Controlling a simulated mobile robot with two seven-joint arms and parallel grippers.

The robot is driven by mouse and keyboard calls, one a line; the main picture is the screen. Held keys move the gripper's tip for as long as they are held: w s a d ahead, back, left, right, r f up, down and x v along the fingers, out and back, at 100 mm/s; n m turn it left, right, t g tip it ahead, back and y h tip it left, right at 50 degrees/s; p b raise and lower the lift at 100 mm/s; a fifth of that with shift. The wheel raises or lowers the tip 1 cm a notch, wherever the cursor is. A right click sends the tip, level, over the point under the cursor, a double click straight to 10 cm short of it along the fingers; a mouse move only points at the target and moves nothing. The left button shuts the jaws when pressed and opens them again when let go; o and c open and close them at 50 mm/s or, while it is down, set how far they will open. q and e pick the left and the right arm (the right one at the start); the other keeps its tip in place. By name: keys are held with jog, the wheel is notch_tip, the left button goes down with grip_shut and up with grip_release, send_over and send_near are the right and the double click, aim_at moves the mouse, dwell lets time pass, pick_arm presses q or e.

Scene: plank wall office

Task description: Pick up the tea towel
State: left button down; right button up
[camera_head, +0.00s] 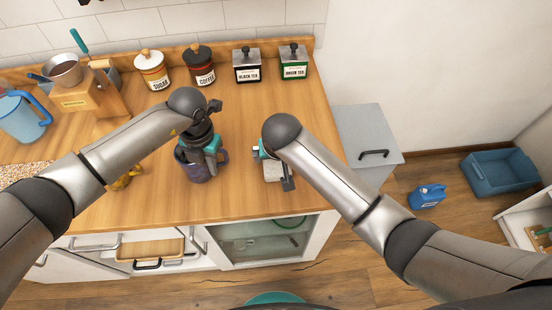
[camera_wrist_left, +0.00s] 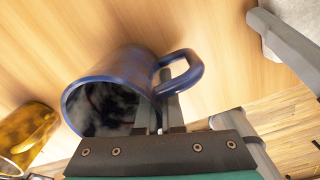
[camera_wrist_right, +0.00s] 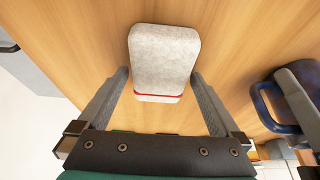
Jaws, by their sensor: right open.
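The tea towel (camera_wrist_right: 165,60) is a folded, pale grey cloth with a red stripe near its near end. It lies on the wooden counter and also shows in the head view (camera_head: 275,173), partly hidden by my right gripper. My right gripper (camera_wrist_right: 160,90) is open, with one finger on each side of the towel's near end and gaps between. My left gripper (camera_wrist_left: 158,112) is at a blue mug (camera_wrist_left: 115,75), its fingers close together on the mug's wall beside the handle. The mug also shows in the head view (camera_head: 197,173).
An amber glass (camera_wrist_left: 25,135) stands left of the mug. Canisters for sugar (camera_head: 153,72), coffee (camera_head: 201,70), black tea (camera_head: 247,67) and green tea (camera_head: 293,64) line the back. A blue jug (camera_head: 22,118) is at far left. The counter's front edge is close to the towel.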

jog(key=shift+f, duration=0.25)
jog(key=shift+c, duration=0.2)
jog(key=c, duration=1.2)
notch_tip(320, 180, up, 11)
jog(key=shift+f, duration=0.2)
jog(key=o, duration=0.9)
jog(key=c, duration=0.6)
